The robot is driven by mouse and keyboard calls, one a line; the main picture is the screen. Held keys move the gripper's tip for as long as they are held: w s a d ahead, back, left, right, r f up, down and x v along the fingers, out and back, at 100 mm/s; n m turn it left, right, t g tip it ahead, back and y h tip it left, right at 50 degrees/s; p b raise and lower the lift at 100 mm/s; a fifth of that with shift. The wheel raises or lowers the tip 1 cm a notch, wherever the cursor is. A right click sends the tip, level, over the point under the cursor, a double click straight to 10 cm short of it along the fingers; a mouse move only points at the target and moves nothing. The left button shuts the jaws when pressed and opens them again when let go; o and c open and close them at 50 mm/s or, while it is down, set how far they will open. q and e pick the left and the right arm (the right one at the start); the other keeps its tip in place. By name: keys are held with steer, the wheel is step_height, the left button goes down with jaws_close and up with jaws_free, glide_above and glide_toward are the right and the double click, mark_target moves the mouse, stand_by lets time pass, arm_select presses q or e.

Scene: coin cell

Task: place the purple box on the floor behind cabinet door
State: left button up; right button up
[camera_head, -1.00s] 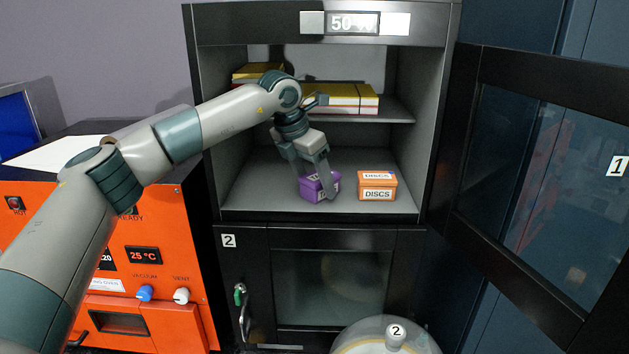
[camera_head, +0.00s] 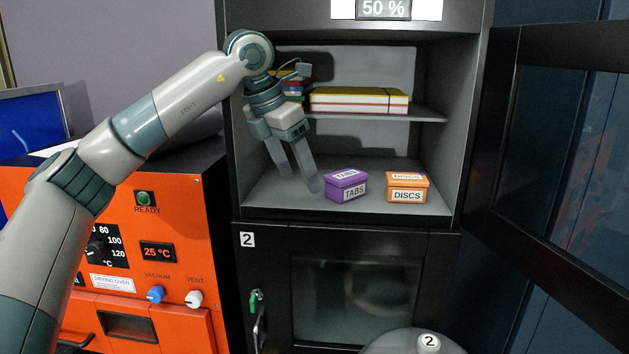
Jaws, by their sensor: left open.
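The purple box (camera_head: 346,186), labelled TABS, sits on the floor of the upper cabinet compartment (camera_head: 275,206). Its faces are fully visible. My left gripper (camera_head: 301,184) is open and empty, pointing down just left of the purple box, with a small gap in the picture between its right finger and the box. The upper cabinet door (camera_head: 493,150) stands swung open on the right. The lower cabinet door (camera_head: 270,285), marked 2, is shut. My right gripper is not in view.
An orange DISCS box (camera_head: 407,188) sits right of the purple box. Yellow and white books (camera_head: 360,100) lie on the shelf above. An orange drying oven (camera_head: 130,240) stands at the left. A domed lid with a knob marked 2 (camera_head: 428,343) is at the bottom edge.

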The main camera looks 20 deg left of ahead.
arm_select(q)
steer(key=shift+s+a+b, duration=0.35)
steer(key=shift+s+a, duration=0.2)
steer(key=shift+s, duration=0.35)
